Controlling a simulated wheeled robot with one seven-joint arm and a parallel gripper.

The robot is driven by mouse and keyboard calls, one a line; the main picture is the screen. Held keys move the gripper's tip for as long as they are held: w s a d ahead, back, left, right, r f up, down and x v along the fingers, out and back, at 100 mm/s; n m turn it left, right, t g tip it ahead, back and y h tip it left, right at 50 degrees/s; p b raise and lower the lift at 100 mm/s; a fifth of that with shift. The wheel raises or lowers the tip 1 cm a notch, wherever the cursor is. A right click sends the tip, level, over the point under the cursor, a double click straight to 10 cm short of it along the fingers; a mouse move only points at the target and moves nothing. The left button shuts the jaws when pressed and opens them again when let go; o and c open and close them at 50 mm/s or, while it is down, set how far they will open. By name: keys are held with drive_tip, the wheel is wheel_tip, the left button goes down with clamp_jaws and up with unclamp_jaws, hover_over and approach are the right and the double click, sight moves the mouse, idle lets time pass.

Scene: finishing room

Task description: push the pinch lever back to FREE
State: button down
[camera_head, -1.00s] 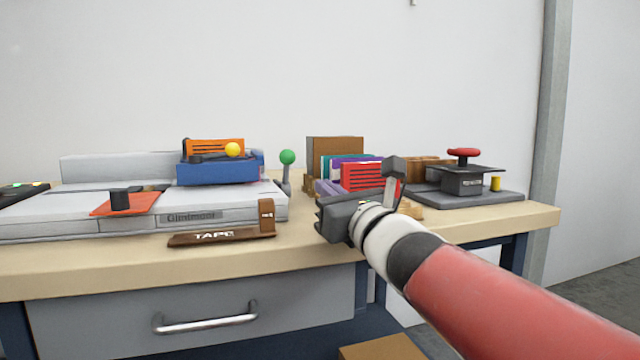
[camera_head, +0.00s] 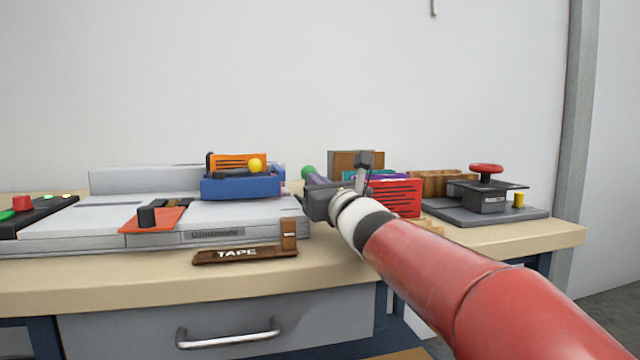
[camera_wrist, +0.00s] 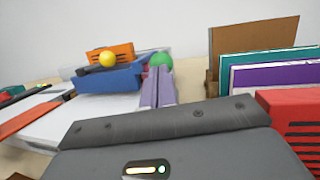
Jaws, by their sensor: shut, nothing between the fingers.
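A lever with a green ball knob (camera_head: 308,172) stands at the right end of the grey machine (camera_head: 150,222); its shaft is mostly hidden by my gripper. In the wrist view the green knob (camera_wrist: 161,60) shows just beyond the fingertips. A second lever, with a yellow knob (camera_head: 255,165), lies across the blue unit (camera_head: 240,187) on the machine. No FREE marking is readable. My gripper (camera_head: 312,178) is shut and empty, its purple fingers together and pointing at the green knob. I cannot tell whether they touch it.
A wooden rack (camera_head: 355,160) with coloured folders and a red slotted box (camera_head: 395,197) stands right of my gripper. A press with a red knob (camera_head: 486,168) is farther right. A brown TAPE holder (camera_head: 245,255) lies at the front edge. A red-and-green button box (camera_head: 35,210) is far left.

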drive_tip(key=p, duration=0.1)
drive_tip(key=r+p, duration=0.1)
drive_tip(key=p, duration=0.1)
drive_tip(key=shift+w+r+g, duration=0.2)
drive_tip(key=shift+w+g, duration=0.05)
drive_tip(key=shift+g, duration=0.05)
drive_tip(key=p, duration=0.3)
drive_tip(key=shift+w+a+r+g+h, duration=0.1)
drive_tip(key=shift+w+r+g+h, duration=0.1)
drive_tip(key=shift+r+g+h, duration=0.1)
drive_tip(key=p, duration=0.3)
drive_tip(key=shift+w+r+g, duration=0.2)
drive_tip(key=shift+g, duration=0.2)
drive_tip(key=shift+w+a+f+m+g+h+p, duration=0.1)
drive_tip(key=shift+w+m+g+h+p, duration=0.25)
drive_tip(key=shift+p, duration=0.8)
drive_tip(key=shift+f, duration=0.2)
drive_tip(key=shift+s, duration=0.1)
